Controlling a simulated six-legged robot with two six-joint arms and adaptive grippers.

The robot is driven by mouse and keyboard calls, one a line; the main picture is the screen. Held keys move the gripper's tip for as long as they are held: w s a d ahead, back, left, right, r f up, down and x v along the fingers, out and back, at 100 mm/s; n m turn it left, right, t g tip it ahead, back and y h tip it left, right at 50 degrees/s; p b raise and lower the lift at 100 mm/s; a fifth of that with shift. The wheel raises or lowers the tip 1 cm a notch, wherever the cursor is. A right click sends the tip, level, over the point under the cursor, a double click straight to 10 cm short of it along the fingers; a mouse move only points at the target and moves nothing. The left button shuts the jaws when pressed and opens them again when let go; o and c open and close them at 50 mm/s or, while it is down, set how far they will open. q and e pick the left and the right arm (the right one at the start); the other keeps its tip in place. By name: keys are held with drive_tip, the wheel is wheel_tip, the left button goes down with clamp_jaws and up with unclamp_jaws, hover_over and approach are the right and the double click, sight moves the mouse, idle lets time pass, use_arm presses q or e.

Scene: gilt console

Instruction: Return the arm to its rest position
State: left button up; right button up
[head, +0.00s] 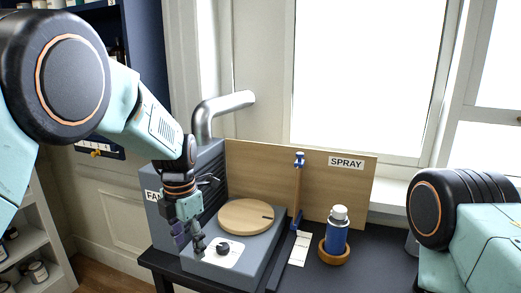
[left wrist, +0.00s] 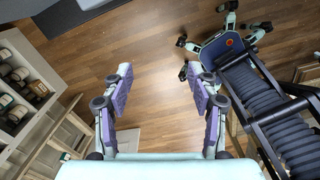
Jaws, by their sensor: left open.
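My left gripper (head: 192,237) hangs in front of the left part of the grey fan unit (head: 170,222) in the head view, pointing down. In the left wrist view its two purple-padded fingers (left wrist: 160,95) are spread apart with only wooden floor between and beyond them, so it is open and empty. My left arm comes in from the upper left of the head view. Part of my right arm shows at the lower right of the head view; its gripper is out of view.
A round wooden disc (head: 246,216) lies on the grey unit. A blue spray can (head: 336,232) stands in a wooden ring (head: 334,256) on the dark table (head: 373,270). A wooden backboard (head: 262,160) stands behind. Shelves with jars (left wrist: 22,85) are at left in the wrist view.

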use_arm(q)
drive_tip(key=w+a+f+m+t, duration=0.25)
drive_tip(key=f+m+t, duration=0.2)
drive_tip(key=m, duration=0.65)
drive_tip(key=s+a+f+m+b, duration=0.1)
drive_tip(key=s+f+m+b, duration=0.1)
drive_tip(key=s+f+m, duration=0.45)
drive_tip(key=s+a+f+m+b, duration=0.15)
drive_tip(key=f+m, duration=0.25)
drive_tip(key=f, duration=0.5)
drive_tip(key=s+f+m+g+b, duration=0.1)
drive_tip(key=s+f+m+b, duration=0.1)
drive_tip(key=s+f, duration=0.4)
drive_tip(key=s+a+f+m+g+b, duration=0.1)
drive_tip(key=s+f+b, duration=0.4)
drive_tip(key=s, duration=1.1)
drive_tip(key=s+f+m+g+b, duration=0.2)
drive_tip(key=s+f+m+b, duration=0.1)
drive_tip(key=s+f, duration=0.5)
drive_tip(key=s+b, duration=0.1)
drive_tip(key=s, duration=0.2)
drive_tip(key=shift+s+a+f, duration=0.25)
